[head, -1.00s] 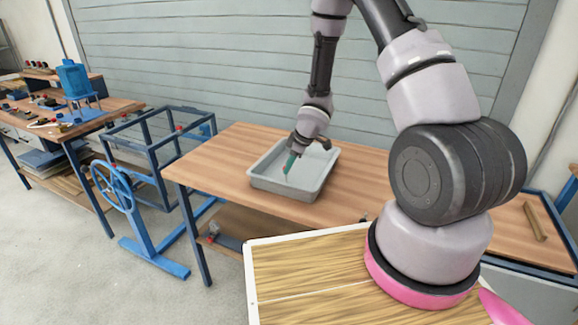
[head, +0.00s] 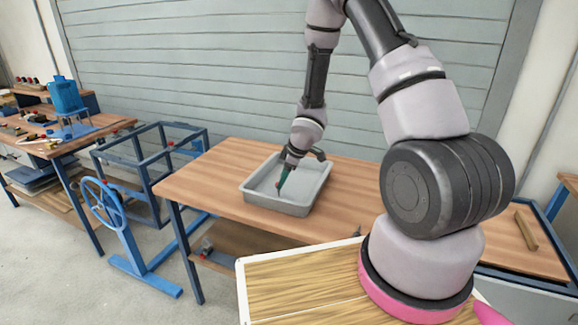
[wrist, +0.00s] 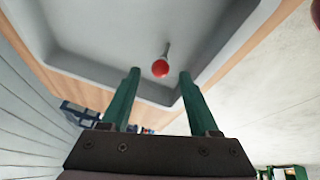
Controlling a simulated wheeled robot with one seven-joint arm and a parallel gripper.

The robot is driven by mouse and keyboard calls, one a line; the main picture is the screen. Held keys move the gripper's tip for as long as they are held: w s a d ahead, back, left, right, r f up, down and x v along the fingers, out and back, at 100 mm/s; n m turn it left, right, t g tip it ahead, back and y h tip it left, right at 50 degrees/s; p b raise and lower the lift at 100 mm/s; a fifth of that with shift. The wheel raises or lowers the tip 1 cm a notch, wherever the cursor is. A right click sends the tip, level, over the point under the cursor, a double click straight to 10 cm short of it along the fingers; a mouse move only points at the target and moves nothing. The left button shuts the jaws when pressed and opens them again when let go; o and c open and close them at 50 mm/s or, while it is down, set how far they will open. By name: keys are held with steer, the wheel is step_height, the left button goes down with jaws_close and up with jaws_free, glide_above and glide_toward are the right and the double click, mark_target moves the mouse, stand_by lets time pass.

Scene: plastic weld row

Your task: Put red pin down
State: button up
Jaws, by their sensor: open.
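The red pin (wrist: 161,68) has a round red head and a short grey shank. In the wrist view it lies in the grey tray (wrist: 100,32), ahead of my gripper (wrist: 156,78) and between the lines of its two green fingers. The fingers are apart and nothing is held between them; whether a finger touches the pin cannot be told. In the head view my gripper (head: 281,182) points down into the grey tray (head: 272,207) on the wooden table. A small red spot at the fingertips there is probably the pin.
The wooden table (head: 210,190) has bare room on both sides of the tray. A blue frame (head: 150,165) and a blue handwheel stand (head: 125,235) are to the left. A workbench (head: 60,140) with small parts is farther left. A brown bar (head: 526,230) lies at right.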

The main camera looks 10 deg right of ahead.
steer(key=s+d+r+m+t+h, duration=0.1)
steer(key=s+d+r+m+h, duration=0.2)
steer(key=r, duration=0.6)
steer(key=s+d+r+m, duration=0.25)
steer(key=d+r, duration=0.25)
steer(key=r, duration=0.5)
steer(key=s+d+r+m+t+h, duration=0.1)
steer(key=s+d+r+m+h, duration=0.2)
steer(key=r, duration=0.6)
steer(key=s+a+r+m+y, duration=0.2)
steer(key=s+r+m, duration=0.2)
steer(key=s+r, duration=0.3)
steer(key=s+a+r+m+t+y, duration=0.1)
steer(key=s+r+m+y, duration=0.2)
steer(key=s, duration=0.7)
step_height(320, 180, up, 4)
steer(key=shift+s+a+f+m, duration=0.1)
steer(key=shift+s+a+m, duration=0.25)
steer(key=shift+m, duration=0.7)
